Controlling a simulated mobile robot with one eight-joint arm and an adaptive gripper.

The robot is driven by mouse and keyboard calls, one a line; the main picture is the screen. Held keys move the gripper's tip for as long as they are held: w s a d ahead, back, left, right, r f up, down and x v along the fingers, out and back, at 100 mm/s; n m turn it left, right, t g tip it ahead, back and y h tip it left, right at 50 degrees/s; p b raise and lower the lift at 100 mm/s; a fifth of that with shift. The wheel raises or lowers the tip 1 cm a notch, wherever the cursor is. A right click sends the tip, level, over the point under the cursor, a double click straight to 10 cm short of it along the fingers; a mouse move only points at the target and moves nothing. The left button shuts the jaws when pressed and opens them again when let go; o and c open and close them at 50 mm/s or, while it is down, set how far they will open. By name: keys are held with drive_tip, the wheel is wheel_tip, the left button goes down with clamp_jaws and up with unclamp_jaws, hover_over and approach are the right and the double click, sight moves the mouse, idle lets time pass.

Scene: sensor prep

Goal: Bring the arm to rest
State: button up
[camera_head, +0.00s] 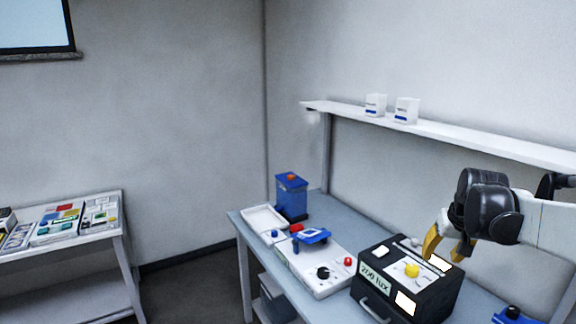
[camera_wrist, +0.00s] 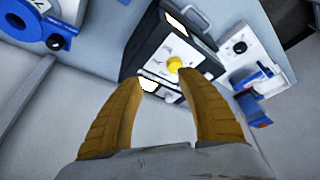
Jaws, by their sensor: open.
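My gripper (camera_head: 447,245) is at the right of the head view, above the back right part of the black box marked "200 lux" (camera_head: 373,277). Its yellow-brown fingers stand apart with nothing between them. In the wrist view my gripper (camera_wrist: 165,95) is also open and empty. The black box (camera_wrist: 150,45) lies beyond the fingertips there, with a yellow knob (camera_wrist: 175,64) and lit panels on its top. The fingertips look apart from the box, though the exact gap is hard to tell. My arm reaches in from the right edge.
A white panel unit (camera_head: 318,272) with knobs and a blue part stands left of the box. A white tray (camera_head: 262,218) and a blue container (camera_head: 291,194) are farther back. A shelf (camera_head: 450,132) holds two white boxes. A side table (camera_head: 75,245) stands left.

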drive_tip(key=s+a+f+n+t+b, duration=0.1)
drive_tip(key=s+a+f+b, duration=0.1)
drive_tip(key=s+a, duration=0.4)
drive_tip(key=s+a+f+b, duration=0.3)
drive_tip(key=s+a+f, duration=0.2)
drive_tip(key=s, duration=0.5)
drive_tip(key=s+a+f+n+t+y+b, duration=0.1)
drive_tip(key=s+a+f+b, duration=0.2)
drive_tip(key=s+a, duration=0.5)
drive_tip(key=shift+s+a+f+n+t, duration=0.15)
drive_tip(key=shift+s+a+n+t, duration=0.15)
drive_tip(key=shift+s, duration=0.1)
